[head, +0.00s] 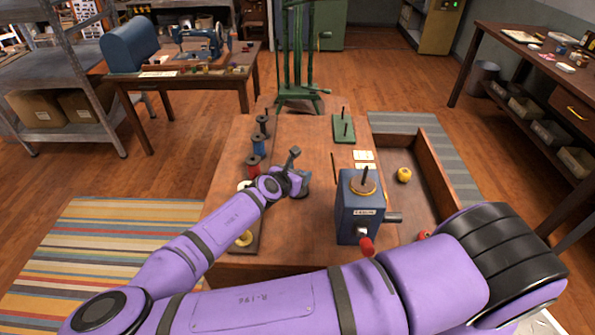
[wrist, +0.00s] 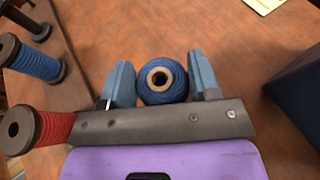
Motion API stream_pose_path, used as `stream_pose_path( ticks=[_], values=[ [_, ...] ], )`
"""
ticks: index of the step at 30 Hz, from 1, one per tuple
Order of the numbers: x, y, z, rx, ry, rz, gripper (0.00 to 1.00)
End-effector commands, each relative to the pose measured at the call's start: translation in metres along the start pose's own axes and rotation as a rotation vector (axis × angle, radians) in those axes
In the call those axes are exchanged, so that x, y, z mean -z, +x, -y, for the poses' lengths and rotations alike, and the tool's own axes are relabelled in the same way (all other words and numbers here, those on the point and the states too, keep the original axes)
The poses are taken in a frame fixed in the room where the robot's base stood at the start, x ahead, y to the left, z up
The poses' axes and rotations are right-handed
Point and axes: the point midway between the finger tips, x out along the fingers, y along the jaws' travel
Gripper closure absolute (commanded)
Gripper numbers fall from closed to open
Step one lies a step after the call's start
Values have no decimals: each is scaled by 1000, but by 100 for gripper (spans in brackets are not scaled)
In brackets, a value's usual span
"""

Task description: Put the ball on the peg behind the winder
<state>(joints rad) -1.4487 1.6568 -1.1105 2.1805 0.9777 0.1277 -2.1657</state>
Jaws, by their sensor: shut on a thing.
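A ball of blue yarn with a pale hollow core (wrist: 175,92) sits between the two blue fingers of my gripper (wrist: 160,75), which is shut on it. In the head view my gripper (head: 303,185) is low over the middle of the wooden table, and my wrist mostly hides the ball. The winder (head: 358,212), a dark blue box with a red-knobbed crank and a tan disc with a spindle on top, stands to the right of my gripper.
Blue (head: 257,146) and red (head: 252,168) spools stand on a rack left of my gripper. Pale cards (head: 364,156) lie between the winder and green base. A side tray (head: 430,175) holds a yellow ball (head: 404,175). A tall green stand (head: 298,95) rises at the far end.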

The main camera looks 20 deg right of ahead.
Motion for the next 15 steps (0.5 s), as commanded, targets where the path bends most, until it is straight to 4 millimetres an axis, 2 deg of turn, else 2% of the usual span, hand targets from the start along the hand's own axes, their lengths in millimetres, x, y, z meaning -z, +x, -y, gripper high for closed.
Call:
stream_pose_path(
  ticks=[15],
  values=[
    [15,6,0,0,0,0,66]
  ],
)
